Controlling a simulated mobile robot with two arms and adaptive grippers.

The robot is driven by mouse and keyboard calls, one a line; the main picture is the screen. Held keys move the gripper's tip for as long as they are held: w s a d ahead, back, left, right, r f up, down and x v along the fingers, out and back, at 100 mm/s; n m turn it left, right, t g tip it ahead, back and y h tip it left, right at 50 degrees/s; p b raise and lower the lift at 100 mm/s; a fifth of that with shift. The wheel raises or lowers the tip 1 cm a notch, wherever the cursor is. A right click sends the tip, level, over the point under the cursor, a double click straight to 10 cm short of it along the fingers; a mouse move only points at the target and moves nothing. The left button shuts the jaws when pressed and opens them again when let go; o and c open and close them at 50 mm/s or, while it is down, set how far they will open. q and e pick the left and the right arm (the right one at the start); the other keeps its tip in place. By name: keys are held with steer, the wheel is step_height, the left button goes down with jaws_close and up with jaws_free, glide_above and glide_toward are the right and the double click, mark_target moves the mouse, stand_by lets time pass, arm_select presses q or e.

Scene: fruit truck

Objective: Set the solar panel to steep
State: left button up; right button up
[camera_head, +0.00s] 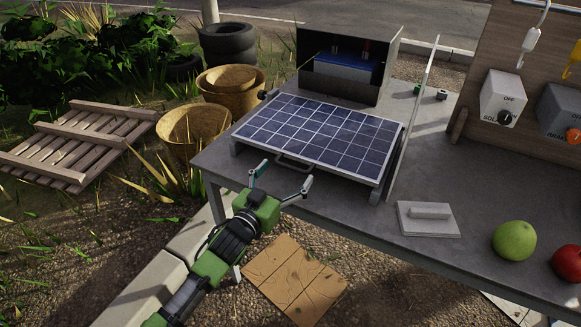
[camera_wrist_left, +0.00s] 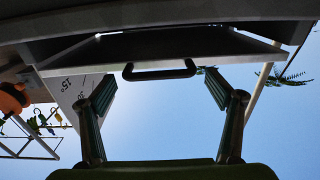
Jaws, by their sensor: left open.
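The solar panel (camera_head: 318,135) lies at a shallow tilt on the grey table, its blue cells facing up. A handle (camera_head: 291,164) sticks out from its front edge; it shows as a dark bar in the left wrist view (camera_wrist_left: 160,72). My left gripper (camera_head: 282,178) is open just in front of the handle, its fingers spread to either side and apart from it. In the left wrist view the open fingers (camera_wrist_left: 160,90) frame the handle from below. A white plate marked 15° (camera_wrist_left: 72,92) shows beside the panel's underside. My right gripper is not in view.
A box with a blue battery (camera_head: 345,68) stands behind the panel. A white block on a plate (camera_head: 428,219), a green apple (camera_head: 514,240) and a red apple (camera_head: 568,263) are on the table's right. A board with switch boxes (camera_head: 503,98) stands behind. Baskets (camera_head: 194,127) are left of the table.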

arm_select(q)
steer(key=shift+x, duration=1.45)
